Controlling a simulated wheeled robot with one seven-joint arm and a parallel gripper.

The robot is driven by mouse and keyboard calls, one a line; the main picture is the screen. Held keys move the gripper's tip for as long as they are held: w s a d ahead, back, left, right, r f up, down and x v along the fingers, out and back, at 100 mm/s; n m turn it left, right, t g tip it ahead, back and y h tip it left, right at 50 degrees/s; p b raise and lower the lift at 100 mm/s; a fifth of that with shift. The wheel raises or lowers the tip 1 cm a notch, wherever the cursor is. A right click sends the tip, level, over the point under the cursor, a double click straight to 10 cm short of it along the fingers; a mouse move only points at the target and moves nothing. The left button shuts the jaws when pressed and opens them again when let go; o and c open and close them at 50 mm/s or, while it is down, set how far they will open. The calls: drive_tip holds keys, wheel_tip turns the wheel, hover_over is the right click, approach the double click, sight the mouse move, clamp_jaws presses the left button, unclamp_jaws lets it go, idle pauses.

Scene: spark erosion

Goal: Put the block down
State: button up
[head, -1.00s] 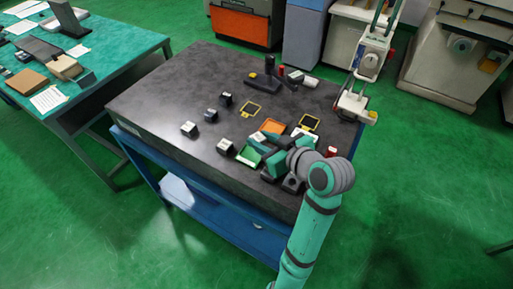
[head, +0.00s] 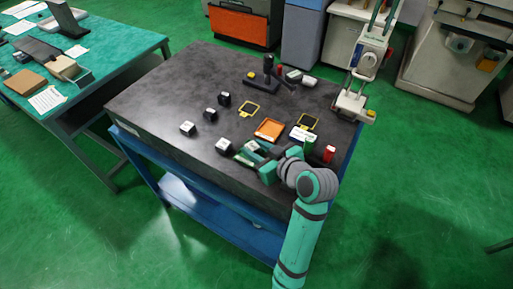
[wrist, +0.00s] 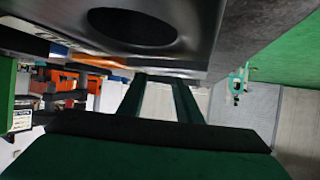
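Several small dark blocks with pale tops stand on the dark table: one (head: 188,128) at the left, one (head: 210,114), one (head: 224,99), and one (head: 224,146) closest to my gripper. My gripper (head: 255,157) is low over the near right part of the table, covering most of a green tray (head: 243,159). In the wrist view my fingers (wrist: 158,85) stand apart with background showing between them. Their tips meet the edge of a large dark piece with a round hole (wrist: 205,45). Whether a block is held at the tips is not clear.
An orange tray (head: 269,130) and two yellow-rimmed frames (head: 249,109) (head: 309,122) lie beyond my gripper. A red piece (head: 329,153) stands to its right. A dark stand (head: 265,78) is at the back. The table's left part is clear.

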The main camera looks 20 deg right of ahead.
drive_tip(key=o, duration=0.4)
drive_tip(key=shift+w, duration=0.1)
drive_tip(key=shift+c, duration=0.2)
drive_tip(key=shift+w+r, duration=0.1)
drive_tip(key=shift+r, duration=0.05)
drive_tip(key=shift+s+r, duration=0.2)
drive_tip(key=shift+s, duration=0.05)
drive_tip(key=v, duration=1)
drive_tip(key=shift+s+d, duration=0.15)
drive_tip(key=shift+s, duration=0.05)
drive_tip(key=shift+s+r, duration=0.3)
drive_tip(key=shift+s, duration=0.25)
drive_tip(key=shift+d, duration=0.1)
